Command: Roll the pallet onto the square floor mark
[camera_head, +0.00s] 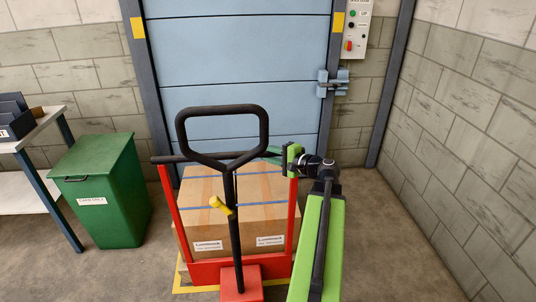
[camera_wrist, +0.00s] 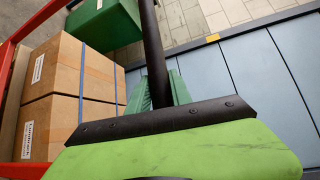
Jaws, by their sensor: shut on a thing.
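A red hand pallet truck (camera_head: 225,271) with a black loop handle (camera_head: 221,110) stands before me. Several brown cartons (camera_head: 250,192) with blue straps sit behind its red frame, and they show in the wrist view (camera_wrist: 95,75) too. The pallet under them is mostly hidden. Yellow floor lines (camera_head: 196,289) show at the load's lower edge; the rest of the mark is hidden, so I cannot tell how the pallet sits on it. My gripper (camera_head: 273,154) is shut on the right part of the black cross bar (camera_head: 172,159), which passes between its green fingers in the wrist view (camera_wrist: 162,92).
A blue shutter door (camera_head: 240,60) stands behind the load, with a control box (camera_head: 354,30) on its right. A green bin (camera_head: 103,190) and a table (camera_head: 25,140) stand left. A block wall (camera_head: 475,120) bounds the right. Floor right of my arm is clear.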

